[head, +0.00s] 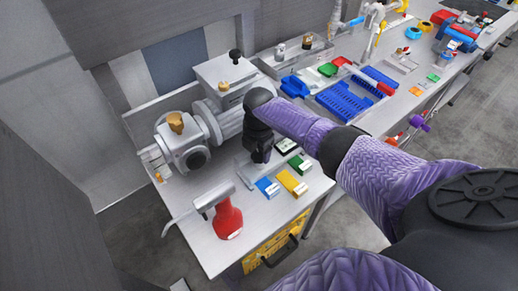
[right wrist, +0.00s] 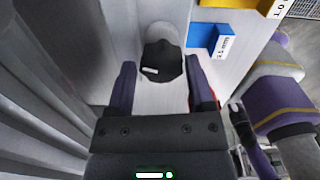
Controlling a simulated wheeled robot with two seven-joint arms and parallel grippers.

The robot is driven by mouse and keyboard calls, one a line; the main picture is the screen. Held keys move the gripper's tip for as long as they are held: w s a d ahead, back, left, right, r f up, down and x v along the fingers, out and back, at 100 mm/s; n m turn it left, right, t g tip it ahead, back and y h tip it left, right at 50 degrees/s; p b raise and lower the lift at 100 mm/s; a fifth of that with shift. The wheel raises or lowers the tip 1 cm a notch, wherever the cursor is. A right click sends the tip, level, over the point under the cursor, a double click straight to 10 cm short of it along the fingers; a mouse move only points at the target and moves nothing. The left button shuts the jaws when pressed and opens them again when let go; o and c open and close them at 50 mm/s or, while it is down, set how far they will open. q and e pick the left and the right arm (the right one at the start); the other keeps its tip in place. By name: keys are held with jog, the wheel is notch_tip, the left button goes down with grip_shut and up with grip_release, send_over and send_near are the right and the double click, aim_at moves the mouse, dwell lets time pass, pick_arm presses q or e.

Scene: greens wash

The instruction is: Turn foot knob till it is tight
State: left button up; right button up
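In the right wrist view, a knob (right wrist: 162,52) with a grey rounded body and a dark faceted end is in front of my right gripper. I take it to be the foot knob. My right gripper (right wrist: 161,75) is open, one purple finger on each side, with gaps between fingers and knob. In the head view, my right gripper (head: 261,150) is low over a grey metal plate at the front of the grey machine (head: 218,118). My arm and gripper hide the knob there. My left gripper does not show clearly in either view.
Blue (head: 267,187), yellow (head: 292,183) and green (head: 300,164) labelled blocks lie close right of the gripper. A red bottle (head: 228,218) stands near the front edge. A blue rack (head: 345,102) is farther right.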

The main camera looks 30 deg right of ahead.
aim_at(259, 153)
jog(key=shift+o, duration=1.4)
notch_tip(259, 153, up, 10)
jog(key=p, duration=0.4)
jog(key=shift+f, duration=0.1)
